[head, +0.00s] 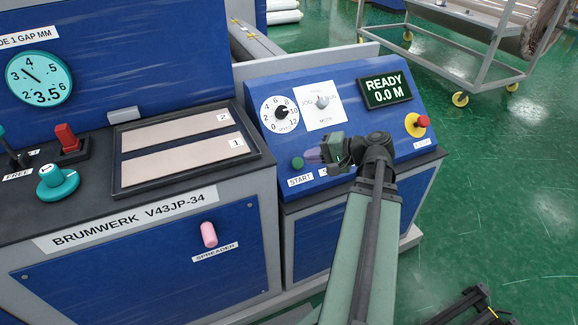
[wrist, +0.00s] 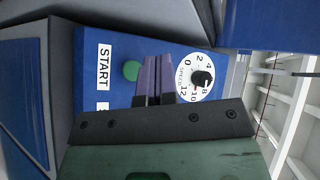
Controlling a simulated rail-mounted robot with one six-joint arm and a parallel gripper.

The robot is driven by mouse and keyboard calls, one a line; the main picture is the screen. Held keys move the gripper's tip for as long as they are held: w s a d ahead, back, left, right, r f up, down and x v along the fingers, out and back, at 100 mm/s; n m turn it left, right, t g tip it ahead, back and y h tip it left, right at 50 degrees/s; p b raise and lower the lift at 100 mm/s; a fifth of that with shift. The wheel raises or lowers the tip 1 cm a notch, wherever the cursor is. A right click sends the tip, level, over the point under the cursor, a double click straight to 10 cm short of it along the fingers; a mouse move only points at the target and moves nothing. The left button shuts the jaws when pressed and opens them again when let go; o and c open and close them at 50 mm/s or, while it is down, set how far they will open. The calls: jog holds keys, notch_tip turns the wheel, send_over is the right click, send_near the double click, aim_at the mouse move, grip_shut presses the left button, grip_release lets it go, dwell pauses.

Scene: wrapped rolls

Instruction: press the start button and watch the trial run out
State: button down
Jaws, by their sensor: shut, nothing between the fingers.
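The green start button (head: 297,163) sits on the sloped blue control panel above a START label (head: 300,181). It also shows in the wrist view (wrist: 131,71), just left of my fingertips. My gripper (head: 312,155) is shut and empty, its purple fingers (wrist: 158,75) pointing at the panel close to the button. I cannot tell whether they touch the panel; the button looks uncovered. The display (head: 387,91) reads READY 0.0 M. The speed dial (head: 281,113) and the mode switch (head: 322,102) are above the button.
A red emergency button (head: 422,121) on a yellow base is at the panel's right. Left are a gap gauge (head: 39,78) reading 3.5, a teal knob (head: 58,182), a red switch (head: 68,139) and a pink spreader handle (head: 209,234). A wheeled cart (head: 470,62) stands behind.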

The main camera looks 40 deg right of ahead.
aim_at(298, 163)
jog(key=shift+d, duration=0.15)
jog(key=shift+w+d+f+b, duration=0.2)
jog(key=shift+w+f+b, duration=0.7)
jog(key=shift+f+b, duration=0.25)
jog(key=shift+w+d+f+b, duration=0.2)
jog(key=shift+w+f+b, duration=0.7)
jog(key=shift+f+b, duration=0.2)
jog(key=shift+w+d+f+b, duration=0.2)
jog(key=shift+w+f+b, duration=0.7)
jog(key=shift+f+b, duration=0.25)
jog(key=shift+f, duration=0.1)
jog(key=shift+w+f+b, duration=0.25)
jog(key=shift+w+b, duration=0.05)
